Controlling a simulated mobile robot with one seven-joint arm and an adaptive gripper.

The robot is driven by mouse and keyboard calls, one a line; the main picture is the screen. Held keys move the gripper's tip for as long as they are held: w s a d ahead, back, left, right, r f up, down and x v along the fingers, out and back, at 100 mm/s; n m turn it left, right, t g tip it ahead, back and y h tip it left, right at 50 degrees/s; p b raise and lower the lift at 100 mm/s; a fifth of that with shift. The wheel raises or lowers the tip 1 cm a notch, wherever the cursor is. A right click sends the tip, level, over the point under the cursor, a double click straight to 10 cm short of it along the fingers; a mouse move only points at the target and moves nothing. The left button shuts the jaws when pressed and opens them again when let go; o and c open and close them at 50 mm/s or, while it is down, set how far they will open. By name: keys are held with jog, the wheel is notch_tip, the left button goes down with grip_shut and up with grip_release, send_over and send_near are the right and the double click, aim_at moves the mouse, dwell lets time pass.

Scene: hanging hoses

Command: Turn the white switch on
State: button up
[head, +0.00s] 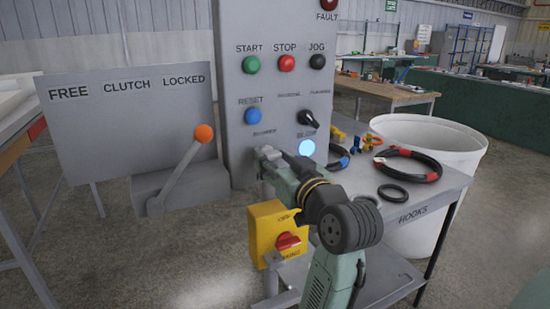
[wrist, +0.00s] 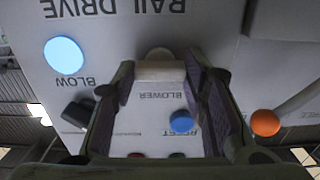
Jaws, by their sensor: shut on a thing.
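The white switch (wrist: 160,70) is a pale lever block on the grey panel (wrist: 245,75), by the word BLOWER, in the wrist view. My gripper (wrist: 160,82) has one finger on each side of it and is shut on it. In the head view my gripper (head: 268,157) is against the lower part of the grey panel (head: 238,100) and hides the switch. A round pale blue lamp (head: 307,148), marked BLOW, looks lit beside my gripper; it also glows in the wrist view (wrist: 64,56).
Above my gripper are a blue RESET button (head: 252,116) and a black selector knob (head: 307,118). An orange-knobbed lever (head: 204,133) stands to the left. A yellow box with a red knob (head: 289,242) sits below. The trolley (head: 405,205) at right holds hoses and rings.

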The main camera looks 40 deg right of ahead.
dwell(0.3)
jog(key=o, duration=1.2)
jog(key=shift+c, duration=0.2)
jog(key=shift+s, duration=0.1)
jog(key=v, duration=1.2)
jog(key=shift+f, duration=0.1)
